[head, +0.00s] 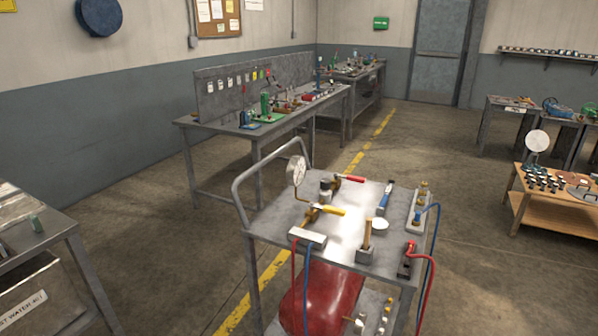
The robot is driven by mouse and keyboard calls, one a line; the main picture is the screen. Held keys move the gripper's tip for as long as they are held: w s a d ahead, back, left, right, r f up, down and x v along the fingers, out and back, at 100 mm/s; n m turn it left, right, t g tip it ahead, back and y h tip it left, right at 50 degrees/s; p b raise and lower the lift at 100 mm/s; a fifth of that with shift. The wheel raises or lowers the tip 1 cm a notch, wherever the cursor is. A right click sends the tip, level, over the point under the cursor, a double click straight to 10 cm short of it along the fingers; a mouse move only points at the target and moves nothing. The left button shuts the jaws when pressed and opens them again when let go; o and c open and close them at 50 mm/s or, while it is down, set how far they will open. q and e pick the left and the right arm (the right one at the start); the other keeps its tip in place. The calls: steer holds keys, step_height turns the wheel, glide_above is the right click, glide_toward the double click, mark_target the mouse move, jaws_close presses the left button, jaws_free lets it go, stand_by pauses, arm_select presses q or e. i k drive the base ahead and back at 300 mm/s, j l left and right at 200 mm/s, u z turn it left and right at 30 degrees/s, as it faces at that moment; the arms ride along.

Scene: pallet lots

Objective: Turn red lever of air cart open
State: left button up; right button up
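The air cart (340,245) stands in front of me, a grey metal cart with a bent tube handle at its left. On its top, toward the back, is a brass valve with a red lever (350,179). The lever points to the right, roughly level. A second valve with a yellow lever (329,210) sits nearer to me. A round white gauge (296,171) stands at the left by these valves. A red tank (321,298) lies on the lower shelf. Neither of my grippers is in view.
The cart top also holds a blue-handled tool (385,198), a wood-handled block (366,243) and red and blue hoses (431,260) hanging at the right. A grey bench (58,236) is at the left edge. Workbenches (262,132) stand behind.

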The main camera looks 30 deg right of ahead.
mark_target(361, 181)
steer(key=l+u, duration=0.2)
steer(key=l, duration=0.3)
steer(key=l+u, duration=0.2)
steer(key=l, duration=0.3)
steer(key=l+u, duration=0.2)
steer(key=l, duration=0.3)
steer(key=l+u, duration=0.2)
steer(key=l, duration=0.3)
steer(key=k+l+u, duration=0.2)
steer(key=l, duration=0.3)
steer(key=k+l+u, duration=0.1)
steer(key=l+u, duration=0.15)
steer(key=l, duration=0.2)
